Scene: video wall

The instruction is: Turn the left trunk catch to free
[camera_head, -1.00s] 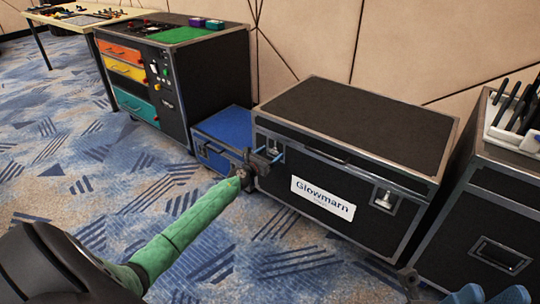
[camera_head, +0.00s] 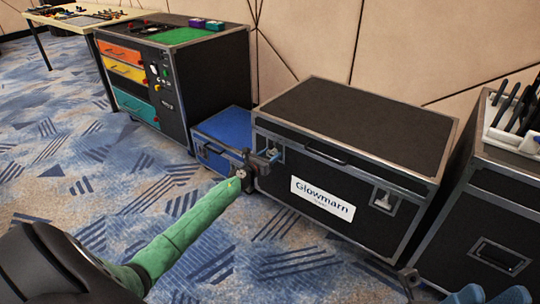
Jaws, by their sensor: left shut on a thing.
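The black trunk (camera_head: 350,125) with metal edges and a "Glowmarn" label stands closed against the wall. Its left catch (camera_head: 278,149) is at the left end of the front face, partly hidden by my left gripper (camera_head: 271,155). My left gripper, on the green arm, is shut on the left catch. The exact angle of the catch is too small to tell. The right catch (camera_head: 384,199) on the same face is clear of any gripper.
A blue case (camera_head: 228,128) stands just left of the trunk, close to my left gripper. A black cabinet with coloured drawers (camera_head: 208,85) is behind it. Another black case (camera_head: 490,205) stands at right. The carpet in front is free.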

